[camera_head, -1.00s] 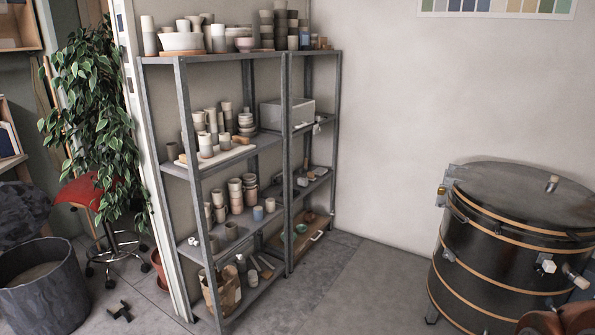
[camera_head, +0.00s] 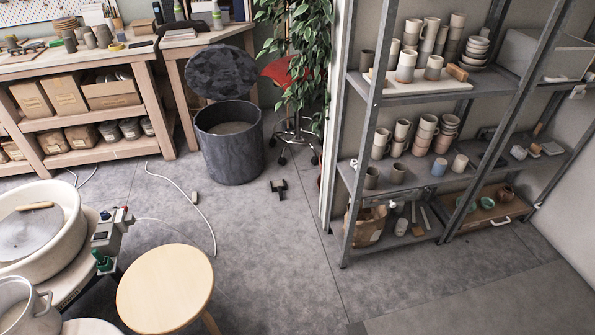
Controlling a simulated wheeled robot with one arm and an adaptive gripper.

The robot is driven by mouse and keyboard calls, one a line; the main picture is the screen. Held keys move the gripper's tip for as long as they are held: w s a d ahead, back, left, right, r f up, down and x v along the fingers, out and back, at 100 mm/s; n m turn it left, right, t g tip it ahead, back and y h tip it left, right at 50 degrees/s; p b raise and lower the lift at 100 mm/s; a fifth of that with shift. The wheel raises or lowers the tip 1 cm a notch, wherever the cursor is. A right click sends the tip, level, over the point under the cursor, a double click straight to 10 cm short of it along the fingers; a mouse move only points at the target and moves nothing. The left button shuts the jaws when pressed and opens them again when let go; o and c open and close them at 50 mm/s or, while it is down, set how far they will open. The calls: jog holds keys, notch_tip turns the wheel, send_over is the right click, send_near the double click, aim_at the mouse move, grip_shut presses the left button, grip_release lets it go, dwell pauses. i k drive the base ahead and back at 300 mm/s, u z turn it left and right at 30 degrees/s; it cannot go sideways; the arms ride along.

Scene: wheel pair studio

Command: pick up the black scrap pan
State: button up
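A small black object (camera_head: 278,187) lies on the grey floor, right of and in front of the dark round bin (camera_head: 228,150). It may be the black scrap pan, but it is too small to tell its shape surely. Nothing stands directly against it in this view. My gripper is not in view.
A metal shelf (camera_head: 345,225) of pots stands at the right. A round wooden stool (camera_head: 165,288) and a pottery wheel (camera_head: 40,235) are at the lower left. A white cable (camera_head: 180,190) crosses the floor. Wooden benches (camera_head: 100,155) line the back. The middle floor is clear.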

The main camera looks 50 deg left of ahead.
aim_at(279, 188)
jog(key=u, duration=2.15)
jog(key=i, duration=3.15)
jog(key=u, duration=1)
jog(key=i, duration=0.55)
jog(key=z, duration=0.35)
